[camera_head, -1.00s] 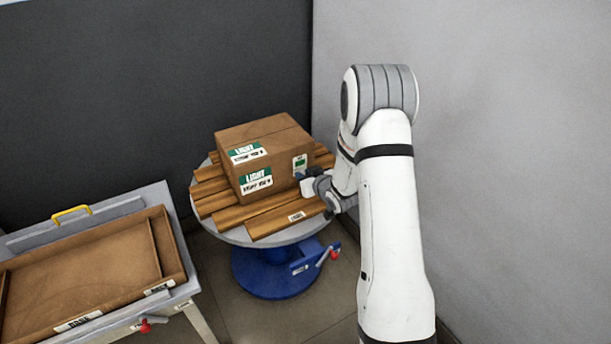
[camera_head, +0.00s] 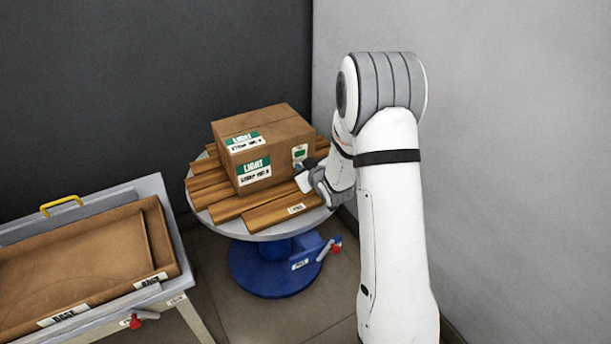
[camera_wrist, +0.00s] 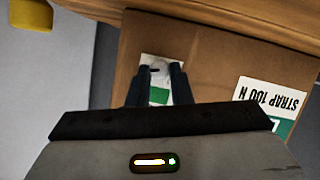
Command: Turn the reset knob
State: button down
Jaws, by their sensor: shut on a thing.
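A cardboard box (camera_head: 226,172) with green-and-white LIGHT labels sits on wooden slats on a round table. A white plate with a green patch (camera_head: 300,152) is on the box's right-hand face. My gripper (camera_head: 302,168) is at this face, just below the plate. In the wrist view the two dark fingers of my gripper (camera_wrist: 160,82) stand close together over the plate (camera_wrist: 158,96), shut on a small pale grey knob (camera_wrist: 158,68) with a dark mark. The fingers hide part of the knob and plate. I cannot read any wording on the plate.
The round table (camera_head: 250,232) stands on a blue pedestal (camera_head: 265,280) with a red-tipped handle (camera_head: 336,249). A bench at left holds a shallow brown tray (camera_head: 160,240) and has a yellow handle (camera_head: 62,203). A grey wall (camera_head: 520,150) is close on the right.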

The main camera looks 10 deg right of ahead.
jog(key=n+b, duration=0.1)
jog(key=b, duration=0.2)
jog(key=f+n+t+h+b, duration=0.1)
jog(key=b, duration=0.2)
jog(key=shift+a+n+h, duration=0.25)
jog(key=shift+n+h, duration=0.05)
jog(key=n+h+b, duration=0.1)
jog(key=b, duration=0.2)
jog(key=shift+s+n+t, duration=0.1)
jog(key=shift+n+t, duration=0.3)
jog(key=shift+a+r+n+t+h+b, duration=0.15)
jog(key=shift+n+t+h+b, duration=0.35)
jog(key=shift+n, duration=0.6)
jog(key=shift+n+t+h, duration=0.3)
jog(key=shift+n+t, duration=0.3)
jog(key=shift+n, duration=1)
jog(key=c, duration=1.3)
grip_release()
jog(key=shift+s+a+p, duration=0.2)
jog(key=shift+s+p, duration=0.35)
jog(key=shift+s, duration=1.45)
jog(key=shift+s+a+p, duration=0.15)
jog(key=shift+s+p, duration=0.35)
jog(key=shift+s, duration=1.45)
